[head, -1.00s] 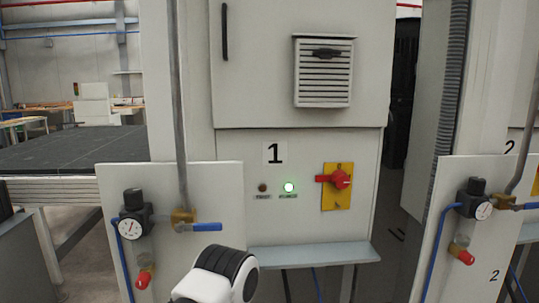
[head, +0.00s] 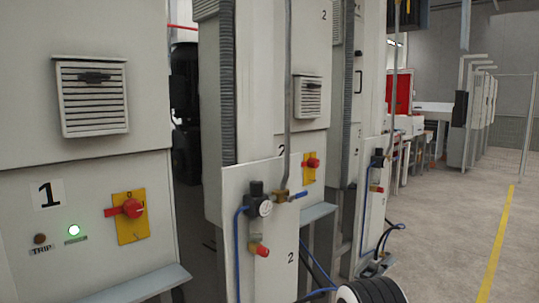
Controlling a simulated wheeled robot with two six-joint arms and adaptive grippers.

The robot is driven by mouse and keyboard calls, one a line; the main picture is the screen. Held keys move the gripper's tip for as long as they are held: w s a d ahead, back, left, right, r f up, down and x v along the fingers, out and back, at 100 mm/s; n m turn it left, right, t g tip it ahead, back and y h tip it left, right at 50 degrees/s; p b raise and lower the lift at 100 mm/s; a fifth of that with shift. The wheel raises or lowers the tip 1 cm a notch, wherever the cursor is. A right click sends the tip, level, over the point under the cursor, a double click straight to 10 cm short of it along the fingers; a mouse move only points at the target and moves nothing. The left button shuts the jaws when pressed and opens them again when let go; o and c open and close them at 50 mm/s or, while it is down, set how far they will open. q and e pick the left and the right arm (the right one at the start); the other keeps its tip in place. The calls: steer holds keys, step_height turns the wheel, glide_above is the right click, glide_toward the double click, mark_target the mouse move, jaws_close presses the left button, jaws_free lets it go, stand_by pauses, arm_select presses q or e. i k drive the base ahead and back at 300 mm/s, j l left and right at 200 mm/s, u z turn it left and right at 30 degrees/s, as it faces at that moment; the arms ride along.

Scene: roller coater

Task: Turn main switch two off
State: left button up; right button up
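Main switch two (head: 312,163) is a red rotary handle on a yellow plate, on the front of the grey cabinet marked 2 (head: 316,130). It is seen at a slant in the middle of the head view, and its exact handle angle is too small to tell. Main switch one (head: 131,208) is a similar red handle on a yellow plate on the cabinet marked 1, at the left, with its handle roughly horizontal. Neither gripper is in view; only a white and black part of my arm shows at the bottom edge.
A green lamp (head: 74,231) is lit beside switch one. A panel with a gauge (head: 265,208), red-capped valve and blue hose stands in front of cabinet two's left side. Grey shelves jut below both switches. Open floor (head: 440,240) lies at the right.

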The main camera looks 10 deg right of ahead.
mark_target(312, 163)
steer(key=l, duration=0.9)
steer(key=i+l, duration=0.1)
steer(key=l, duration=0.75)
steer(key=i+l, duration=0.25)
steer(key=l, duration=0.2)
steer(key=i+l, duration=0.25)
steer(key=l, duration=0.15)
